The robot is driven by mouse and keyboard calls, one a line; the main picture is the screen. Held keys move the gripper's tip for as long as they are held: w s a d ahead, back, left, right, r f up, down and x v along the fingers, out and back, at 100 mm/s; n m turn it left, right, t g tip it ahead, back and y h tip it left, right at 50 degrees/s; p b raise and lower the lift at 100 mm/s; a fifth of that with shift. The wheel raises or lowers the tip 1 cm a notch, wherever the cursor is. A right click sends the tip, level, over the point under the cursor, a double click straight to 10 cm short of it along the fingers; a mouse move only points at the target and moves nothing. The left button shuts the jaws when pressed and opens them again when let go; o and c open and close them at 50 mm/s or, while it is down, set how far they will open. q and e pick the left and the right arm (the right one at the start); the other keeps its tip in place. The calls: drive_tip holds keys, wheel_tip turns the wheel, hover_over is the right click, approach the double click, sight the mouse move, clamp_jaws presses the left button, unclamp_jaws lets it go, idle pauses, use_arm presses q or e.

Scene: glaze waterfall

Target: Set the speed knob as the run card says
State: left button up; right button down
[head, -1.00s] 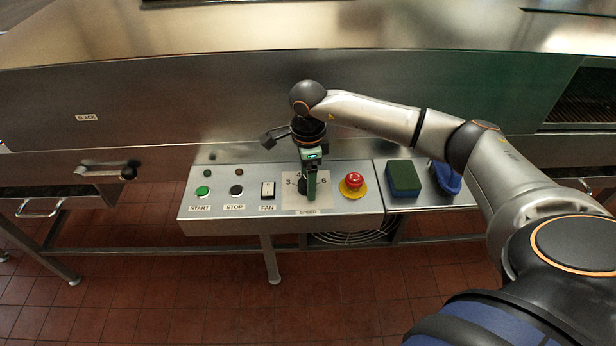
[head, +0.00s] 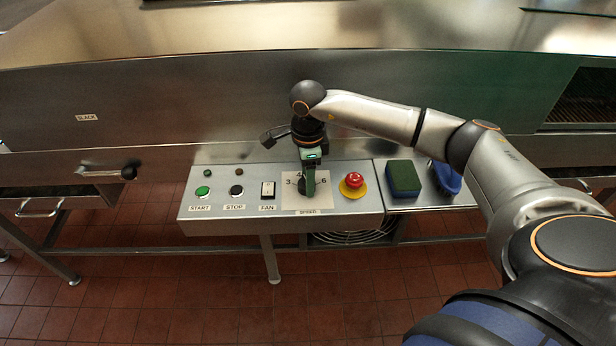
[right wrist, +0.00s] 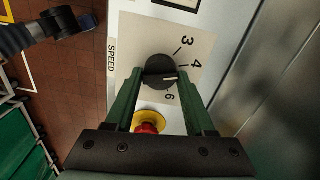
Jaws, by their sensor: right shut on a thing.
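The speed knob (right wrist: 158,70) is a round black knob with a white pointer line, on a pale dial plate (right wrist: 200,40). In the right wrist view the numerals 3, 4 and 6 show. The pointer line points between 4 and 6, where the right finger hides the plate. In the head view the knob (head: 305,188) is partly hidden under my right gripper (head: 309,172). My right gripper (right wrist: 158,76) has its green fingers on both sides of the knob and is shut on it. My left gripper is out of view. No run card can be made out.
On the same panel are the green START button (head: 202,191), black STOP button (head: 236,190), FAN switch (head: 268,189) and red emergency button (head: 354,180) on a yellow base. A green sponge block (head: 403,178) and a blue item (head: 445,178) lie to the right. The steel machine wall rises behind.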

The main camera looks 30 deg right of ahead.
drive_tip(key=m, duration=0.4)
drive_tip(key=shift+m+p, duration=0.35)
drive_tip(key=shift+m, duration=1.25)
drive_tip(key=shift+c, duration=1.5)
unclamp_jaws()
drive_tip(key=shift+s, duration=0.1)
wheel_tip(320, 180, up, 13)
drive_tip(key=shift+f, duration=0.2)
drive_tip(key=shift+a+f, duration=0.1)
drive_tip(key=shift+a, duration=0.05)
